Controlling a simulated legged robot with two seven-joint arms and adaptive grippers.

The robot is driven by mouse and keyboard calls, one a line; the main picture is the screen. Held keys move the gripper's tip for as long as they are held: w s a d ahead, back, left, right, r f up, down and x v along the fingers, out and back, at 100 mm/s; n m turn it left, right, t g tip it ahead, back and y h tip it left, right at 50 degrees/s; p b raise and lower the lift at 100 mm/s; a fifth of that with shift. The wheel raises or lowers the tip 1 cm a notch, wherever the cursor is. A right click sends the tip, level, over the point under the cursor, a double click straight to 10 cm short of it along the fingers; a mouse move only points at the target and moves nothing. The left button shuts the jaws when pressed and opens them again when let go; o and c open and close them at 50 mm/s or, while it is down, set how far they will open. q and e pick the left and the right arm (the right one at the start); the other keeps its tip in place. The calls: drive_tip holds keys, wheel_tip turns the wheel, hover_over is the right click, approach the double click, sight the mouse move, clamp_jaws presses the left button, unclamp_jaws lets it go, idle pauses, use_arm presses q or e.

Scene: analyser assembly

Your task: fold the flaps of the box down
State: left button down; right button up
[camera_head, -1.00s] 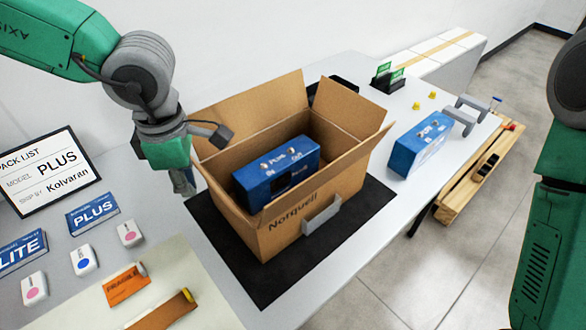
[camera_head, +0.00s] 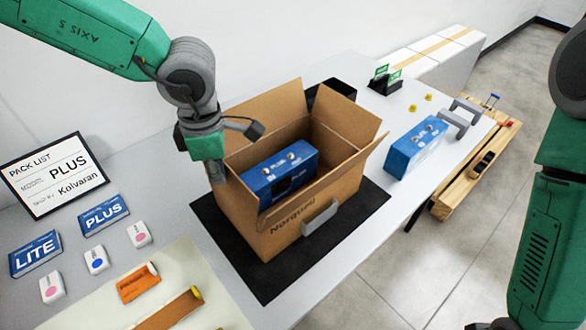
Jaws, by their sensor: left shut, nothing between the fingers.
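The open cardboard box (camera_head: 315,205) stands on a black mat (camera_head: 262,285) with a blue PLUS unit (camera_head: 280,175) inside. Its back flap (camera_head: 268,112) stands up and leans outward. Its right flap (camera_head: 362,125) sticks up and outward. The left side of the rim is partly hidden by my left gripper, so the left flap is hard to make out. My left gripper (camera_head: 216,174) is shut and empty, pointing down at the box's left edge; I cannot tell if it touches. My right arm shows at the right edge, but its gripper is out of view.
A second blue unit (camera_head: 415,147) and a grey bracket (camera_head: 455,118) stand right of the box. A black holder with green cards (camera_head: 385,82) is behind. Labels, small devices and a PACK LIST sign (camera_head: 53,175) lie left. An orange FRAGILE piece (camera_head: 137,283) is at front left.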

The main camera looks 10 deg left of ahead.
use_arm(q)
drive_tip(key=shift+w+d+r+p, duration=0.2)
drive_tip(key=shift+w+d+p, duration=0.3)
drive_tip(key=shift+w+p, duration=0.15)
drive_tip(key=w+d+f+p, duration=0.1)
drive_tip(key=w+d+f, duration=0.3)
drive_tip(key=w+f, duration=0.1)
drive_tip(key=shift+d, duration=0.15)
idle(0.4)
drive_tip(key=shift+f, duration=0.75)
idle(0.8)
idle(0.3)
wheel_tip(320, 180, up, 8)
drive_tip(key=p, duration=0.4)
drive_tip(key=shift+f+p, duration=0.25)
drive_tip(key=shift+p, duration=0.1)
